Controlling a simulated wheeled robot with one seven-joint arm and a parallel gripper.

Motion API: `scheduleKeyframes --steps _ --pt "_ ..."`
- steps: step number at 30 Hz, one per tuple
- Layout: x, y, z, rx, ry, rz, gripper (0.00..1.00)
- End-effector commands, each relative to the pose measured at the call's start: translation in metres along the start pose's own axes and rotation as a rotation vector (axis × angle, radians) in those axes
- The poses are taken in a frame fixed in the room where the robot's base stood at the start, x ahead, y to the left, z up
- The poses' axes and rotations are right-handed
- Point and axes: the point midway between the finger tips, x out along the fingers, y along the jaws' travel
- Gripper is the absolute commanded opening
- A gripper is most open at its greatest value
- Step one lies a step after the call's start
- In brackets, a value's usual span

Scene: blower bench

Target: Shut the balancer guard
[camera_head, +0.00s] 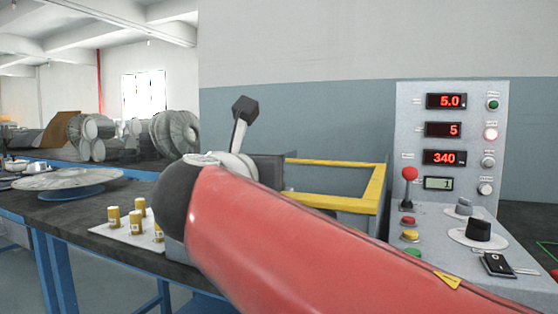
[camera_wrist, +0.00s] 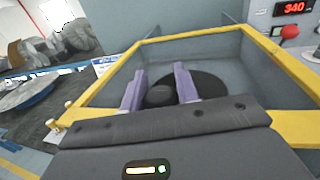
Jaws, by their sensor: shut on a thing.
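The balancer guard (camera_head: 374,190) is a yellow frame behind my red arm in the head view, partly hidden by it. In the wrist view the yellow guard (camera_wrist: 190,36) runs around a grey interior with a dark round disc (camera_wrist: 208,90). My gripper (camera_wrist: 159,85) has two purple fingers reaching over the guard's near side. A dark rounded piece (camera_wrist: 160,96) sits between the fingers, and they are shut on it; it looks like the guard's handle. The gripper body hides the near bar. The head view does not show the fingers.
A control panel (camera_head: 418,125) with red displays, a red-knobbed lever (camera_head: 409,180) and buttons stands right of the guard. Brass cylinders (camera_head: 114,218) stand on a white plate at the left. A bladed wheel (camera_head: 68,179) lies on the bench further left.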

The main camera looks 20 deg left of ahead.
Motion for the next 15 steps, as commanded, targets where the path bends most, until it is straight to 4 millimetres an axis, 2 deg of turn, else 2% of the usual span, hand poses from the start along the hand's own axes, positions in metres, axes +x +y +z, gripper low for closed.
scheduleKeyframes --steps 10,11,15 --pt "-0.0062 0.0021 -0.0003 0.0 0.0 0.003 0.0" --pt "-0.0063 0.0021 -0.0004 0.0 0.001 0.003 0.34" --pt "-0.0056 0.0018 -0.0003 0.0 0.0 0.002 0.52"
